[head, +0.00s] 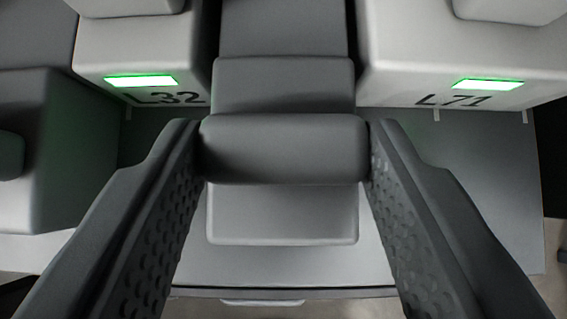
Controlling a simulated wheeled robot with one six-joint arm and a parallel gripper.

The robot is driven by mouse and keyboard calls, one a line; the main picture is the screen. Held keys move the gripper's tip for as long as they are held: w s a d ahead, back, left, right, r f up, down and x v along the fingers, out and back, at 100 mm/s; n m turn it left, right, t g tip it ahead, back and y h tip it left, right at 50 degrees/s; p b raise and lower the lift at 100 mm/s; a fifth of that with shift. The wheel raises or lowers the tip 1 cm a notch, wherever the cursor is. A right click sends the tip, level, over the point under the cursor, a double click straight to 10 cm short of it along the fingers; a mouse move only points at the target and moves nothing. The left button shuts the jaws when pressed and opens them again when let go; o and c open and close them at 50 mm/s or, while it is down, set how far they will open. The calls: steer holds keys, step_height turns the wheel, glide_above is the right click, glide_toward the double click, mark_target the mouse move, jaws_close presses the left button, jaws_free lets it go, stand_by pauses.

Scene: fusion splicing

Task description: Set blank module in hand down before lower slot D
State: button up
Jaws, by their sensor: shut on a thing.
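My gripper (284,160) fills the lower half of the head view, with one dark, textured finger on each side. It is shut on a dark grey bar-shaped handle (284,148), which spans the gap between the fingertips. The blank module (285,85) is a grey block behind and under this handle, lying between the two white modules. A lighter grey part (283,215) shows below the handle. I see no slot letter, and I cannot tell whether the module touches the surface below.
A white module marked L32 (150,45) with a green light stands on the left. Another marked L71 (460,55) stands on the right, also lit green. A dark grey block (65,150) is at the far left. Bare grey shelf surface (480,190) shows at right.

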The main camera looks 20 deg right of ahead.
steer(key=shift+f, duration=0.15)
steer(key=o, duration=1.3)
steer(key=shift+r, duration=0.25)
steer(key=v, duration=1.2)
steer(key=s+a+r+n+t, duration=0.1)
steer(key=s+a+r+t, duration=0.2)
steer(key=s+a+r, duration=0.3)
steer(key=s+a+r+n+t+y, duration=0.1)
steer(key=s+a+r+t, duration=0.2)
steer(key=s, duration=0.9)
steer(key=s+a+r+n+t+y, duration=0.1)
steer(key=s+a+r+t, duration=0.1)
steer(key=s+a+r, duration=0.6)
step_height(320, 180, up, 3)
steer(key=shift+s+a+f+t, duration=0.1)
steer(key=shift+s+a+t, duration=0.3)
steer(key=shift+a, duration=0.3)
